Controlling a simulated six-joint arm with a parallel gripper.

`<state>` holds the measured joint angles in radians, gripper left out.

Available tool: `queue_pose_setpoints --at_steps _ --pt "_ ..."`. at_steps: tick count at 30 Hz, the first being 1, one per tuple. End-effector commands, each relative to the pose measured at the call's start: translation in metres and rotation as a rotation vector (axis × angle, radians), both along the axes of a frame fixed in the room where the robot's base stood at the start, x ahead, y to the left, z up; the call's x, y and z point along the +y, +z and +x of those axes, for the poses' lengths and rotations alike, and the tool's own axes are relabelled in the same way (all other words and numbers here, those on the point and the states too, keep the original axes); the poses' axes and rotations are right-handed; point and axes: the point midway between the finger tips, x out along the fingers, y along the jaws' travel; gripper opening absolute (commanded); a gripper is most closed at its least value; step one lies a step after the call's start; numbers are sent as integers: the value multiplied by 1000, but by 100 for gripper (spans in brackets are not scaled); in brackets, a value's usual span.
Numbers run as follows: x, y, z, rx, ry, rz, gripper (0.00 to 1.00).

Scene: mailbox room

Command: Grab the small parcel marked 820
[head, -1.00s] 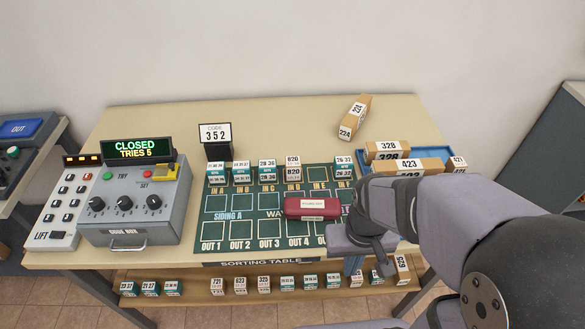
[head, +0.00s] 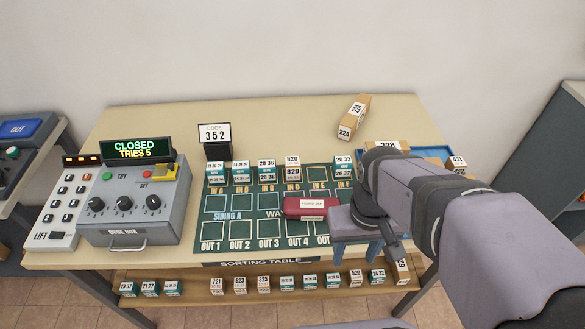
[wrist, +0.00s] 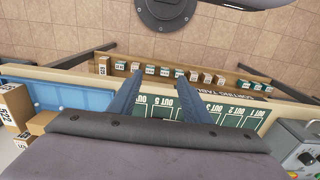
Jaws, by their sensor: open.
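The small parcel marked 820 (head: 292,169) is a little white-and-brown box. In the head view it sits on the IN D square at the back of the green sorting mat (head: 216,203). My gripper (head: 385,256) is near the front right edge of the table, to the right of and nearer than the parcel. Its two blue fingers point down and stand apart in the wrist view (wrist: 166,74), with nothing between them. Parcel 820 is not visible in the wrist view.
A maroon box (head: 306,208) lies on the mat between my gripper and parcel 820. Similar small parcels stand on neighbouring IN squares (head: 267,171). Larger parcels stand by a blue tray (head: 428,154). A code box (head: 133,205) stands left. Several small parcels line a low front shelf (head: 263,284).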

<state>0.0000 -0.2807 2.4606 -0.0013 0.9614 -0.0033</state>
Motion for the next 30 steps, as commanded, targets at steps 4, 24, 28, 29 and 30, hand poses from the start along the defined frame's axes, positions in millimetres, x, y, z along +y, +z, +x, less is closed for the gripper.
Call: queue_pose_setpoints --at_steps 4,24,28,29,30 --pt "14 -10 22 -72 23 29 45" --pt "107 -32 188 -755 65 143 45" --pt "113 -24 216 -930 42 108 45" --pt "113 -22 221 -969 35 96 45" --pt "113 -19 227 -1019 27 77 45"
